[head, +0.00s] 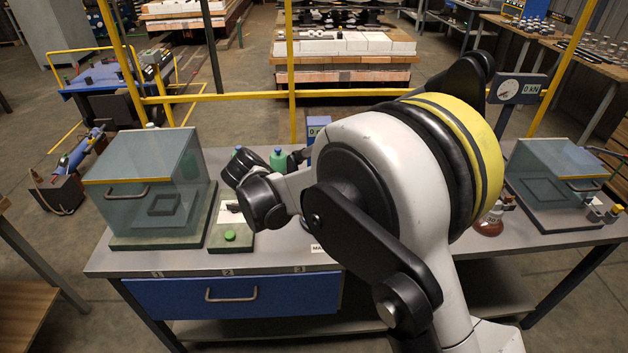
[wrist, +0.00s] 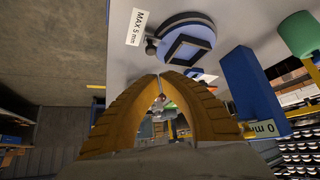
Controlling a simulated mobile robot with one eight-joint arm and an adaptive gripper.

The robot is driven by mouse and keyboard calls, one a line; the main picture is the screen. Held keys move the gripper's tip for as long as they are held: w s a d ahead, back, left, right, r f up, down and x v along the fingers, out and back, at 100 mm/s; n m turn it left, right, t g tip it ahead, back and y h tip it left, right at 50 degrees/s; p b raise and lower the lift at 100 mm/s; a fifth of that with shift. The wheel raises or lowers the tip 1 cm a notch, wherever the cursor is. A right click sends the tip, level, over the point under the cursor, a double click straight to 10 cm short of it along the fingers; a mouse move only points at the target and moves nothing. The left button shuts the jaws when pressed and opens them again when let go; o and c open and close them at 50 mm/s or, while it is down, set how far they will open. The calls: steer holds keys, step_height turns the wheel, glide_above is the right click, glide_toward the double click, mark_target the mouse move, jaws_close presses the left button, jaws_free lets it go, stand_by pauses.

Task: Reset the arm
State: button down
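My arm (head: 385,190) is bent over the workbench (head: 130,262) in the head view, with its dark wrist joints left of the large white elbow. I cannot make out my gripper's fingers in the head view. In the wrist view my gripper (wrist: 158,77) shows two yellow-orange fingers whose tips meet. Nothing is visible held between the tips; background shows through the gap lower down. A blue round fixture (wrist: 192,35) with a dark square on it lies beyond the fingertips, beside a "MAX 5 mm" label (wrist: 135,27).
A clear-lidded box (head: 145,195) stands at the bench's left, another (head: 555,180) at its right. A green button (head: 230,236) sits on a plate between the left box and my arm. A blue post (wrist: 250,82) reading "0 mm" and a green cylinder (wrist: 299,33) stand right of the fingers.

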steer(key=s+d+r+n+y, duration=0.2)
steer(key=s+d+r+n, duration=0.15)
steer(key=d+r, duration=0.4)
steer(key=s+d+r+n+y, duration=0.15)
steer(key=s+d+r, duration=0.35)
steer(key=d, duration=0.5)
steer(key=s+d+n+t+y, duration=0.2)
steer(key=s+d+n, duration=0.3)
steer(key=s, duration=1)
steer(key=d, duration=0.3)
steer(key=shift+s+d+r, duration=0.15)
steer(key=shift+s+r, duration=0.1)
steer(key=shift+s, duration=0.05)
steer(key=shift+y, duration=0.25)
stand_by(0.4)
